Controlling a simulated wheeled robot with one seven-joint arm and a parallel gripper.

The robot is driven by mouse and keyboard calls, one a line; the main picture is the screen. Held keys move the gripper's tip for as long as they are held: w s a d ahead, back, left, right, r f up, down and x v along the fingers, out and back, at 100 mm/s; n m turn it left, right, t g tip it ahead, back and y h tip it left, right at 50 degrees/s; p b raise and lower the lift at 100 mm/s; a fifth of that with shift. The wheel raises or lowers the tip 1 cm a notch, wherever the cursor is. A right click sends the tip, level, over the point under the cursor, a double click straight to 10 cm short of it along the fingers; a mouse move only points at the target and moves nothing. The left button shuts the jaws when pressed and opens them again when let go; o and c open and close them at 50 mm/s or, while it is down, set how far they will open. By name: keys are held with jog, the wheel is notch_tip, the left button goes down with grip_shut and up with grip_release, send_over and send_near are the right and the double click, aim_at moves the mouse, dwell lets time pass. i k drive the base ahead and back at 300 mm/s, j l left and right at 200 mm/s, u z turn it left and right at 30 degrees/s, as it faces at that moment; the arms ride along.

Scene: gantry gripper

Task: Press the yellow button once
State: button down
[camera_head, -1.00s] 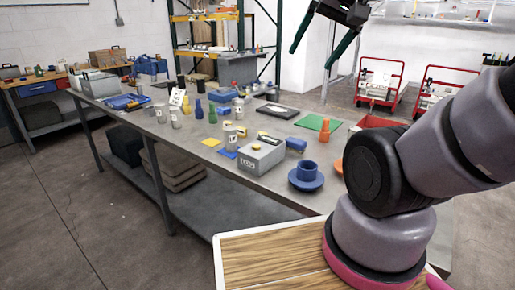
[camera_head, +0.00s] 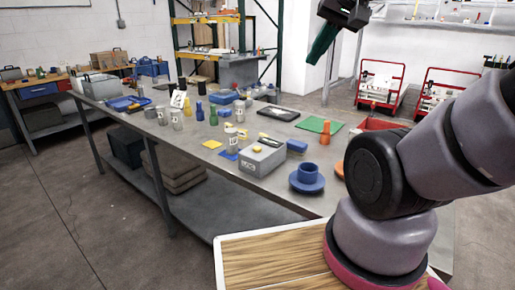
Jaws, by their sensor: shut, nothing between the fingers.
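A grey box (camera_head: 263,164) stands on the long metal workbench, near its front edge. A small yellow button (camera_head: 257,149) sits on top of the box. My gripper (camera_head: 313,61) is high at the top of the view, to the upper right of the box and well apart from it. Its dark green fingers are together and hold nothing. Nothing covers the button in this view.
My arm fills the right side.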

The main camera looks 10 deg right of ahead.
aim_at(256, 149)
jog(key=k+l+u, duration=0.1)
jog(key=k+u, duration=0.55)
jog(key=i, duration=0.1)
